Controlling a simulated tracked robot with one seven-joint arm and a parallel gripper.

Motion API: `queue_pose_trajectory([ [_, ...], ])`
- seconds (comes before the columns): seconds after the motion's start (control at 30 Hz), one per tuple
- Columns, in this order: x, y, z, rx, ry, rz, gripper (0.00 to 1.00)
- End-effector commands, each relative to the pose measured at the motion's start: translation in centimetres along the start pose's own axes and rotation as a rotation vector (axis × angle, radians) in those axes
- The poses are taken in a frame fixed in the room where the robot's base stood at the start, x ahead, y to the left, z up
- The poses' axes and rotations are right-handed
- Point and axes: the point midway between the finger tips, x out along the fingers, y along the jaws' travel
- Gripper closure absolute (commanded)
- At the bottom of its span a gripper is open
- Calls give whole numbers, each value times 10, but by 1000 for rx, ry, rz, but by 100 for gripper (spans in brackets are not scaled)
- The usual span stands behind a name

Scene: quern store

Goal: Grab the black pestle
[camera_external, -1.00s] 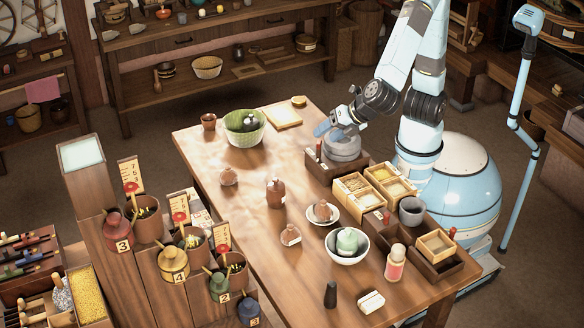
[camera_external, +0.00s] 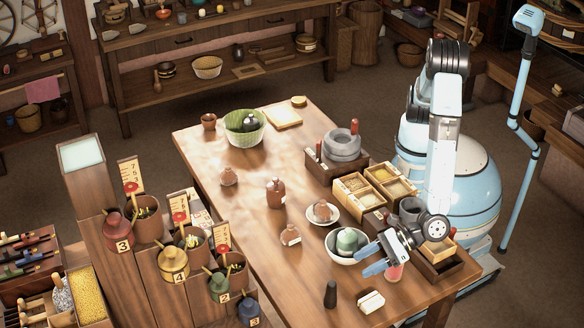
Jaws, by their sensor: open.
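The black pestle (camera_external: 330,294) is a small dark tapered piece standing upright near the front edge of the wooden table. My gripper (camera_external: 369,258) is open, with two light blue fingers pointing left. It is above and to the right of the pestle, apart from it, close to the white bowl with a green piece in it. The fingers hold nothing that I can see. My gripper partly covers the bottle behind it.
A white block (camera_external: 371,301) lies just right of the pestle. The white bowl (camera_external: 335,256) and a small brown jar (camera_external: 290,235) are behind it. A grey stone quern (camera_external: 342,146) stands farther back. The table left of the pestle is clear.

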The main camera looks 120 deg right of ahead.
Motion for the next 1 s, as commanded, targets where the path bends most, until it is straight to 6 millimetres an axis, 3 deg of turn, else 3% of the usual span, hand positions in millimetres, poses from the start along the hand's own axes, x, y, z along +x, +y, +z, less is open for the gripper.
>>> queue_pose_trajectory([
  [0.17, 5, 10, -11, -36, -5, 23, 42],
  [0.6, 73, 11, -10, -33, -5, 21, 42],
  [1.0, 97, 11, -8, -32, -6, 21, 42],
])
